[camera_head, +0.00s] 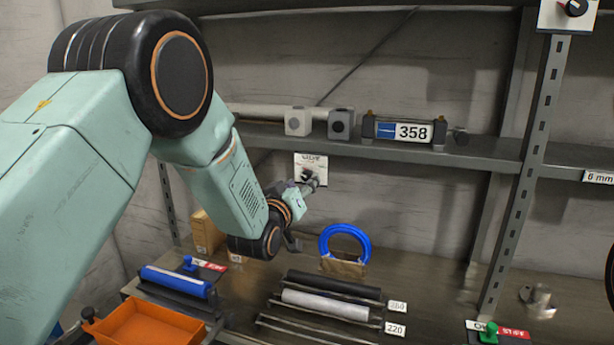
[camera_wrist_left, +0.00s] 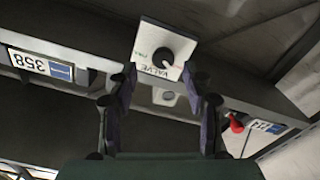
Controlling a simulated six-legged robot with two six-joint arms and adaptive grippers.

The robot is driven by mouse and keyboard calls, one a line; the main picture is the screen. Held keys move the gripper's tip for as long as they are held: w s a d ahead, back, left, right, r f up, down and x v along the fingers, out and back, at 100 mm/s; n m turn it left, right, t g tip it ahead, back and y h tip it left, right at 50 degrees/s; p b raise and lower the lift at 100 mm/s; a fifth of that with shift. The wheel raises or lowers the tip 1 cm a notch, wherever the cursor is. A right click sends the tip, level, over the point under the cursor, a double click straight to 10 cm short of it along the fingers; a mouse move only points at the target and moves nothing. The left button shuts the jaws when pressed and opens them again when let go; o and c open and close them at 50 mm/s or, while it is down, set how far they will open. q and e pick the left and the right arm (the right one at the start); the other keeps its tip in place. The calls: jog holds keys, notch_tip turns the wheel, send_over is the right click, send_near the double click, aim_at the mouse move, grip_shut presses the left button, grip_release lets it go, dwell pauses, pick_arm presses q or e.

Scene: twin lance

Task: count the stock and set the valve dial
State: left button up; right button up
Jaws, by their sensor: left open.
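The valve dial, a dark knob on a white plate marked VALVE (camera_head: 312,163), is fixed to the shelf's front. It also shows in the left wrist view (camera_wrist_left: 158,50), upside down. My left gripper (camera_head: 312,186) is open in front of the plate; in the left wrist view its fingers (camera_wrist_left: 160,82) stand apart on either side of the plate's lower part, with nothing between them. I cannot tell whether they touch the knob. Stock on the bench includes a black roll (camera_head: 333,284) and a grey-white roll (camera_head: 325,305) on a rack, with a rack slot labelled 220 bare in front. My right gripper is out of view.
A blue roll (camera_head: 177,281) lies left, near an orange tray (camera_head: 150,325). A blue ring (camera_head: 345,243) stands on a brown block (camera_head: 342,267). A 358 sign (camera_head: 411,131) sits on the shelf (camera_head: 470,153). A green knob (camera_head: 489,333) is front right.

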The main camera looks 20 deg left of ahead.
aim_at(306, 178)
pick_arm(q)
jog(key=w, duration=0.3)
jog(key=shift+w+a+f, duration=0.1)
jog(key=shift+w+a, duration=0.2)
jog(key=shift+w, duration=0.1)
jog(key=shift+w+d+p, duration=0.15)
jog(key=shift+w+p, duration=0.15)
jog(key=shift+w, duration=0.15)
jog(key=shift+s+d, duration=0.15)
jog(key=shift+s, duration=0.1)
jog(key=shift+w+a, duration=0.15)
jog(key=shift+a, duration=0.1)
jog(key=c, duration=0.4)
jog(key=shift+d, duration=0.25)
jog(key=c, duration=0.5)
jog(key=shift+a, duration=0.15)
grip_shut()
